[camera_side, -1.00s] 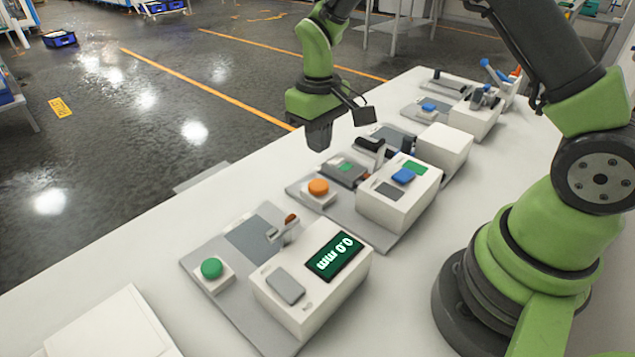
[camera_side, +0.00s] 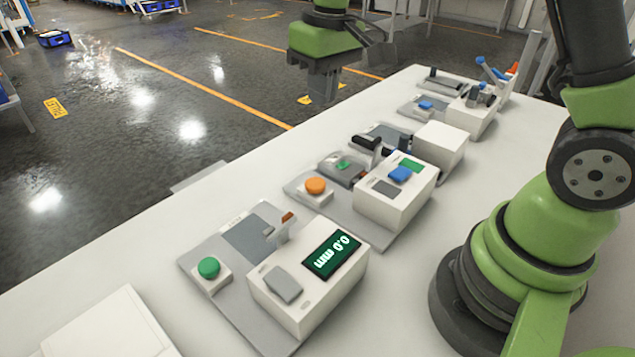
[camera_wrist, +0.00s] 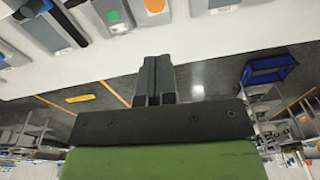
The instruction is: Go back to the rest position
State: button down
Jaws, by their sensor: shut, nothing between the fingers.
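My gripper (camera_side: 322,86) hangs in the air at the top middle of the side view, above the far edge of the white bench. Its fingers point down, are shut and hold nothing. In the wrist view the two dark fingers (camera_wrist: 157,82) lie side by side, touching. Nothing in view touches the gripper.
The white bench (camera_side: 120,262) carries a row of stations. The near one has a green button (camera_side: 208,267) and a display reading 0.0 mm (camera_side: 332,255). Another has an orange button (camera_side: 315,186). A blue crate (camera_wrist: 268,70) stands on the floor beyond.

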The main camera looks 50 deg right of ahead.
jog(key=s+a+r+m+t+y, duration=0.1)
jog(key=s+r+t, duration=0.2)
jog(key=s, duration=0.6)
jog(key=s+a+r+m+t, duration=0.1)
jog(key=s+r+m+t, duration=0.1)
jog(key=s+r, duration=0.4)
jog(key=s+t, duration=0.1)
jog(key=s, duration=0.2)
jog(key=shift+s+a+r+y, duration=0.15)
jog(key=shift+a+r+y, duration=0.15)
jog(key=shift+a+y, duration=0.1)
